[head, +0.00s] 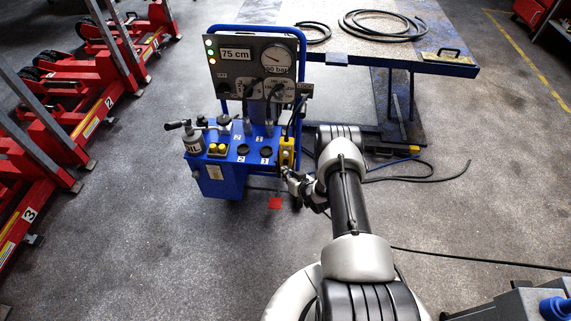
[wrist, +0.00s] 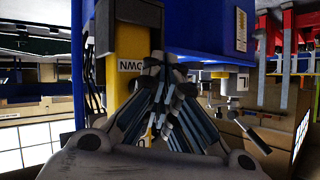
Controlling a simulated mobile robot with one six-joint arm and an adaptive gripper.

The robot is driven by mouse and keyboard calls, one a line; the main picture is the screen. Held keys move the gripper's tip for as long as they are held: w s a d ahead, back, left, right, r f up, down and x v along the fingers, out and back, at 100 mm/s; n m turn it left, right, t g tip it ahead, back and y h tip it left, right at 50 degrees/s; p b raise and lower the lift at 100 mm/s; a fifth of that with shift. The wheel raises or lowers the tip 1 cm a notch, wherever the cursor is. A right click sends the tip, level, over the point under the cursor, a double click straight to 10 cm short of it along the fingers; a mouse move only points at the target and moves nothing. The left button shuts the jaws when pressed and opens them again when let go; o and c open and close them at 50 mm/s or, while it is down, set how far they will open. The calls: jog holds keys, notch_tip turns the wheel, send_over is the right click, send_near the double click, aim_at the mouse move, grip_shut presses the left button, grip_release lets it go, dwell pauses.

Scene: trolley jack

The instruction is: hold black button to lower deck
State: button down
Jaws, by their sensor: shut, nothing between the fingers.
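A blue hydraulic unit (head: 222,180) stands in the middle of the head view. Its display reads 75 cm (head: 236,54), beside a round gauge (head: 275,59). Round black buttons (head: 243,149) and yellow knobs (head: 217,149) sit on its blue top; I cannot tell which black one is meant. A yellow box (head: 287,152) hangs at its right side. My gripper (head: 287,174) is just below and in front of this box. In the wrist view its shut, empty fingers (wrist: 165,68) overlap the yellow box (wrist: 130,45); contact is unclear. The deck (head: 375,45) is raised behind.
Coiled black hoses (head: 385,25) lie on the deck. A cable (head: 440,178) runs over the floor at right. Red jacks (head: 60,140) line the left side. A blue-topped object (head: 555,308) is at bottom right. The floor at front left is clear.

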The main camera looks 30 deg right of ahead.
jog(key=shift+w, duration=0.1)
jog(key=shift+w+d+b, duration=0.25)
jog(key=shift+b, duration=0.3)
jog(key=shift+w+d+b, duration=0.3)
jog(key=shift+w+b, duration=0.15)
jog(key=shift+w, duration=0.05)
dwell(1.2)
jog(key=shift+s+a, duration=0.1)
jog(key=shift+s, duration=0.05)
dwell(1.7)
jog(key=shift+s+a+p, duration=0.45)
jog(key=shift+s, duration=0.25)
jog(key=shift+s+a+p, duration=0.55)
jog(key=shift+s+a, duration=0.15)
jog(key=shift+s, duration=0.35)
jog(key=shift+s+a+p, duration=0.55)
jog(key=shift+s+a, duration=0.15)
jog(key=shift+s, duration=0.35)
jog(key=shift+w, duration=0.1)
